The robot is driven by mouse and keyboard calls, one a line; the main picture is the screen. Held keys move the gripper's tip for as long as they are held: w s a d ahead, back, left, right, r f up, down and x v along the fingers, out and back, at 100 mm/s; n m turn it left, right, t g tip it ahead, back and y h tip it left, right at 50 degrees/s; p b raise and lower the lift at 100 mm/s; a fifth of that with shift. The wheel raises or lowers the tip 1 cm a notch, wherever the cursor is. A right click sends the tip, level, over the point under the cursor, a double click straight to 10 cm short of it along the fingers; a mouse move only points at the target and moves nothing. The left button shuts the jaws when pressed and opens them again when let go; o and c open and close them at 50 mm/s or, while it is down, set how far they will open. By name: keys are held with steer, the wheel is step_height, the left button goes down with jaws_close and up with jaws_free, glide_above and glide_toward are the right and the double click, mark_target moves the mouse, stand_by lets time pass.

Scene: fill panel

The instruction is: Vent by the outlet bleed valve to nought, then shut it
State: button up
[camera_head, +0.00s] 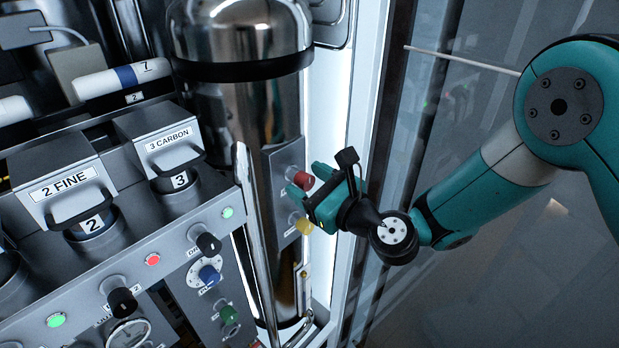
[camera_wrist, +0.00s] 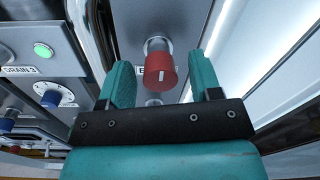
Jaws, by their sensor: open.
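A red knob (camera_head: 303,180) is on a grey plate (camera_head: 285,160) beside the tall steel cylinder. In the wrist view the red knob (camera_wrist: 160,70) has a white mark that looks upright. The label behind it is mostly hidden, so I cannot read whether it is the outlet bleed valve. My gripper (camera_head: 309,186) is open, its fingers to either side of the red knob, with gaps visible in the wrist view (camera_wrist: 160,78). A yellow knob (camera_head: 304,225) is just below on the same plate. A round gauge (camera_head: 130,334) is partly in view; its reading is too small to tell.
The steel cylinder (camera_head: 255,120) and a vertical rail (camera_head: 255,240) stand left of my gripper. The panel at left has black knobs (camera_head: 208,244), a blue knob (camera_head: 208,274), a green knob (camera_head: 229,314) and lamps. A glass wall (camera_head: 450,130) is at right.

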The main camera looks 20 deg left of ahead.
steer(key=c, duration=0.9)
steer(key=shift+c, duration=0.2)
steer(key=shift+f+b, duration=0.1)
steer(key=shift+b, duration=0.2)
